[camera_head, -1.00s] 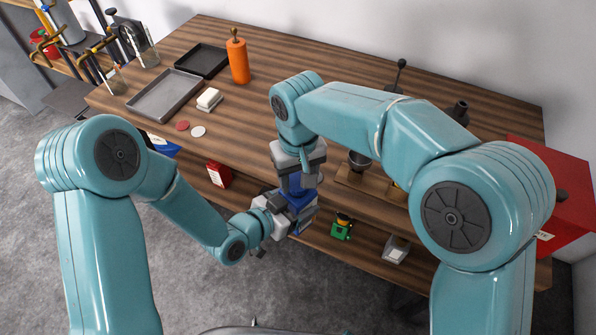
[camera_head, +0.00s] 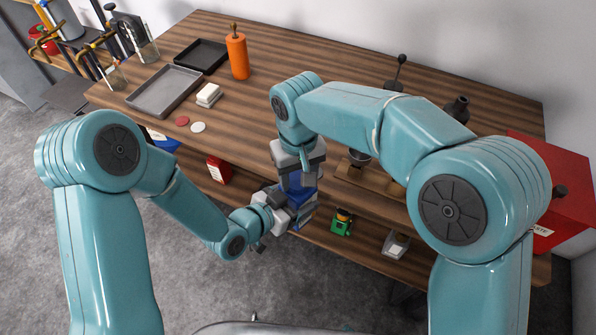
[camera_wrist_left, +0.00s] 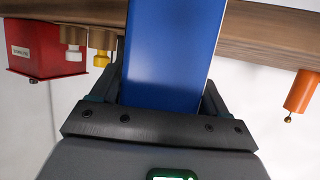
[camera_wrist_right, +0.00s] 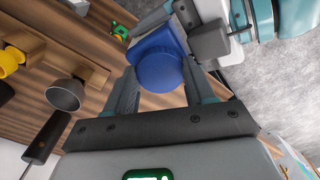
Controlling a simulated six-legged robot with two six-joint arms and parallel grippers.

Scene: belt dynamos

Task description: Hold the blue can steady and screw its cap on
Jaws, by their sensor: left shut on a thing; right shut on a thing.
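The blue can (camera_head: 301,199) is in front of the workbench's front edge, mostly covered by my grippers. My left gripper (camera_head: 287,208) is shut on the can's body from the side. The can's flat blue body (camera_wrist_left: 172,50) fills the middle of the left wrist view between the fingers. My right gripper (camera_head: 297,181) points down from above the can. In the right wrist view, its fingers are shut on the round blue cap (camera_wrist_right: 158,72). The cap sits in line with the can's end; the thread between them is hidden.
The wooden bench (camera_head: 300,80) holds an orange cylinder (camera_head: 238,56), grey tray (camera_head: 165,90), black tray (camera_head: 201,57) and white block (camera_head: 208,95). A red box (camera_head: 570,190) stands at the right. A green-and-black item (camera_head: 342,222) is on the lower shelf.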

